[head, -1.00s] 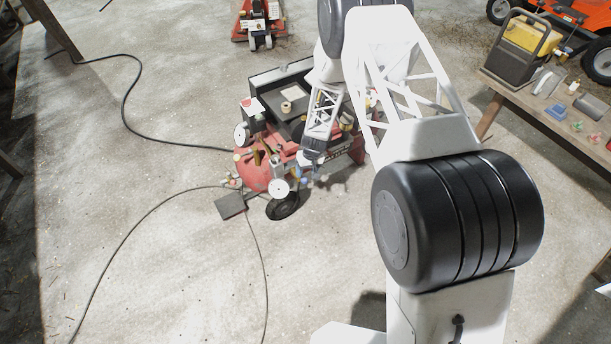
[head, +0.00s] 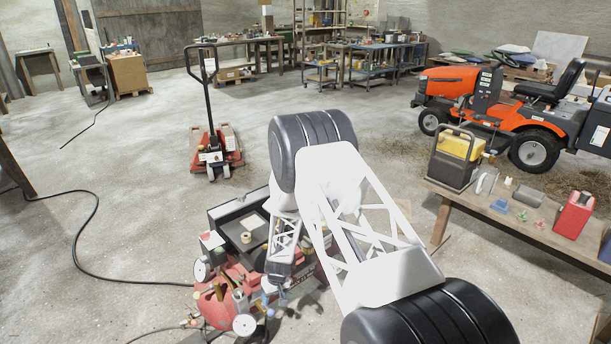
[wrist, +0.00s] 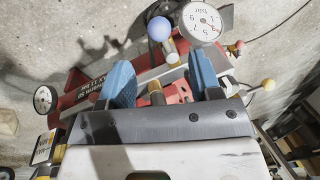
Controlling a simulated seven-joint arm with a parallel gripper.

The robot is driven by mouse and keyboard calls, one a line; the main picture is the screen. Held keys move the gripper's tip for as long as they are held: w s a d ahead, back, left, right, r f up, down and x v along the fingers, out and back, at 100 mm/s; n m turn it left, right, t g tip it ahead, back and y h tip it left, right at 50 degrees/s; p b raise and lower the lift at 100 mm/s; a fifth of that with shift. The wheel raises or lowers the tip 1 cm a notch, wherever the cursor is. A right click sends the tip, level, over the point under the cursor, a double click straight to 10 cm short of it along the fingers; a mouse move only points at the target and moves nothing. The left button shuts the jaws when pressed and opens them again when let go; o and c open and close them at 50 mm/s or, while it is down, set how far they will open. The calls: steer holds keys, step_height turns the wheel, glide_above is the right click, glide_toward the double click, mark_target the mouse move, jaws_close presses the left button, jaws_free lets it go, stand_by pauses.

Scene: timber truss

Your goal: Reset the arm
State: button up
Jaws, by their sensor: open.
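My gripper (wrist: 161,78) is open, with its two blue fingers apart and nothing held between them. It hangs over a red compressor-like machine (wrist: 75,97) with round gauges and small knobs. A blue ball-ended knob (wrist: 159,28) shows just beyond the fingers, and a white gauge (wrist: 202,22) lies past the right finger. In the head view my white lattice arm reaches down to the same red machine (head: 215,308). The fingers are too small and crowded there to make out. Whether they touch any fitting cannot be told.
A wooden bench (head: 500,217) with a yellow-and-grey case (head: 457,157) and a red canister (head: 573,214) stands at right. An orange mower (head: 490,105) is behind it. A red pallet jack (head: 214,148) stands beyond the machine. A black hose (head: 90,235) crosses the open floor at left.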

steer(key=d+r+m, duration=0.1)
steer(key=d+r, duration=0.3)
steer(key=r, duration=0.7)
steer(key=d+r, duration=0.5)
steer(key=r, duration=0.6)
steer(key=s+d+r+m+t, duration=0.1)
steer(key=s+d+r, duration=0.35)
steer(key=r, duration=0.55)
steer(key=s+d+r+m+t, duration=0.1)
steer(key=s+d+r, duration=0.4)
steer(key=r, duration=0.4)
steer(key=s+d+r+m, duration=0.1)
steer(key=s+d+r, duration=0.9)
steer(key=s+r, duration=0.3)
steer(key=s+d+r+m+t+h, duration=0.1)
steer(key=s+d, duration=0.3)
steer(key=s, duration=0.6)
steer(key=s+d+r+m+h, duration=0.1)
steer(key=s+d+r, duration=0.2)
steer(key=s, duration=0.7)
steer(key=shift+d+m+t, duration=0.35)
steer(key=shift+m+t, duration=0.05)
